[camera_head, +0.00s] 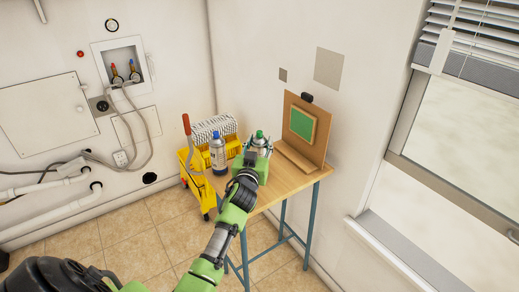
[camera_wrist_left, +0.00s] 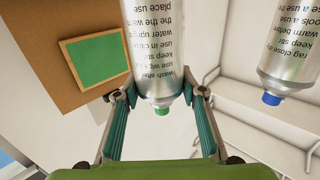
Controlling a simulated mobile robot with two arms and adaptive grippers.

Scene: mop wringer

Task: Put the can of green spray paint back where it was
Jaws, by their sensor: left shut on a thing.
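The spray can with the green cap (camera_head: 259,134) is between the fingers of my left gripper (camera_head: 257,152), over the wooden table (camera_head: 290,188). In the left wrist view the same silver can (camera_wrist_left: 153,45), with printed text, shows upside down, its green cap toward the palm. The left gripper's fingers (camera_wrist_left: 157,92) are shut on it from both sides. I cannot tell whether its base touches the table. A similar can with a blue cap (camera_head: 217,152) stands at the table's left edge; it also shows in the left wrist view (camera_wrist_left: 291,45). My right gripper is not in view.
A wooden board with a green panel (camera_head: 301,124) stands at the back right of the table. A yellow mop bucket (camera_head: 197,162) with a red-handled wringer (camera_head: 186,125) stands behind and left of it. The front right part of the tabletop is clear.

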